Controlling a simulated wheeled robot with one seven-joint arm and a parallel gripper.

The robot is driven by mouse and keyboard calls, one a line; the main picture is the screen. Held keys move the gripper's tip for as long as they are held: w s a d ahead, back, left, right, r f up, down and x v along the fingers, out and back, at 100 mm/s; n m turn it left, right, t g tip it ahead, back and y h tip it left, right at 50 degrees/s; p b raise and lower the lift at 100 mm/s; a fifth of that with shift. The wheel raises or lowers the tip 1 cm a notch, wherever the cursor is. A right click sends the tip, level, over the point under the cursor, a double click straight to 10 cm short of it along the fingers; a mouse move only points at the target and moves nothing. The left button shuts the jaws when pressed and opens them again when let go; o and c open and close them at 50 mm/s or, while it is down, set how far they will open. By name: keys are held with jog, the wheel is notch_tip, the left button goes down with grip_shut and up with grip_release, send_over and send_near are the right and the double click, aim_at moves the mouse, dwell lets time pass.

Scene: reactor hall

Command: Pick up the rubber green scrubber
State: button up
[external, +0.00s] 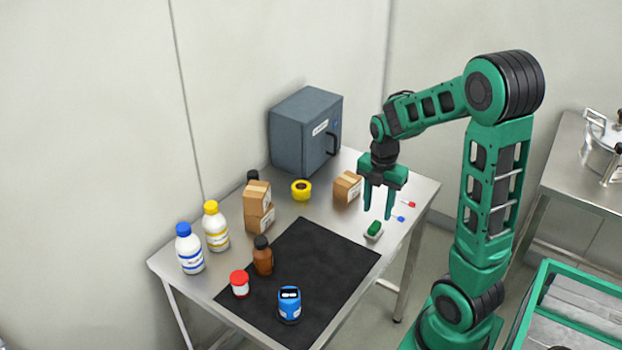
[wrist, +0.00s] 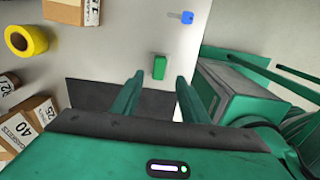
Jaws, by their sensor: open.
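The green scrubber (external: 374,229) is a small green block with a pale base. It sits on the steel table near its right edge, just beyond the black mat's corner. In the wrist view the scrubber (wrist: 159,68) lies beyond the fingertips, roughly in line with the gap between them. My gripper (external: 377,214) points down above the table close to the scrubber, with its two green fingers apart and nothing between them. It also shows in the wrist view (wrist: 160,80). The exact height of the fingertips above the scrubber is hard to tell.
The blue key-like tag (external: 399,219) and red tag (external: 411,205) lie right of the scrubber. A cardboard box (external: 347,187) and yellow tape roll (external: 301,189) stand behind.

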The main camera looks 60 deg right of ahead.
aim_at(374, 225)
jog(key=shift+w+f, duration=0.15)
jog(key=shift+f, duration=3.1)
jog(key=shift+c, duration=0.6)
grip_shut()
